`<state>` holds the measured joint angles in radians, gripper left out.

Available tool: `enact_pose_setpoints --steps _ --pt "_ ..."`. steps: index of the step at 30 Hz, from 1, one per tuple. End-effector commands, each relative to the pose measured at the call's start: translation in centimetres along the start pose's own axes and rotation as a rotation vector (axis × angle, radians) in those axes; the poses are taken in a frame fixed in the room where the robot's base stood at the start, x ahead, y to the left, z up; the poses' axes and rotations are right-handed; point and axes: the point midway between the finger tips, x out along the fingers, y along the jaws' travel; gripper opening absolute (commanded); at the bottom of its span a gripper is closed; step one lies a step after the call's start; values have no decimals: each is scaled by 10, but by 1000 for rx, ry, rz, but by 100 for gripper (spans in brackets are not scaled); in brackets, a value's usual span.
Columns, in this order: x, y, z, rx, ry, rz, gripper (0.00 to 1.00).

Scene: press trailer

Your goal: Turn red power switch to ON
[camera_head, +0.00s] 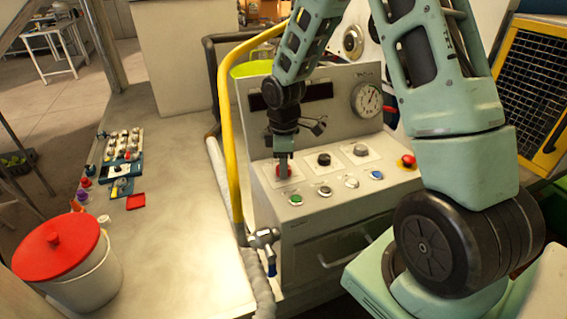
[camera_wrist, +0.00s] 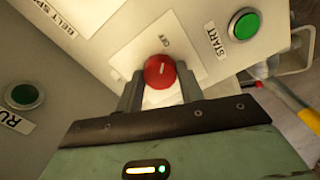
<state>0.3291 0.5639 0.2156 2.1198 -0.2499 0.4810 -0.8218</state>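The red power switch (camera_wrist: 160,71) is a round red knob with a short white mark, on a white plate in the middle of the wrist view. The word OFF shows above it on the plate. My gripper (camera_wrist: 160,78) has one finger on each side of the knob, and both fingertips appear to touch its sides. In the head view my gripper (camera_head: 284,172) points down at the left of the control panel (camera_head: 335,195), over the red switch (camera_head: 276,171), which is partly hidden behind the fingers.
A green START button (camera_wrist: 245,25) and another green button (camera_wrist: 24,96) flank the switch. Black knobs (camera_head: 324,159), a blue button (camera_head: 376,175) and a red emergency button (camera_head: 408,161) share the panel. A yellow hose (camera_head: 228,130) runs along its left edge.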

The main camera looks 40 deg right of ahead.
Motion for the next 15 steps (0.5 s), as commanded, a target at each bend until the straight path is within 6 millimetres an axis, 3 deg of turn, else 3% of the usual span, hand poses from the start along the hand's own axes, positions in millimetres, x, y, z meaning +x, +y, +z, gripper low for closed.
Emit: enact_pose_setpoints --steps 15 --pt "0 0 0 94 -1 0 15"
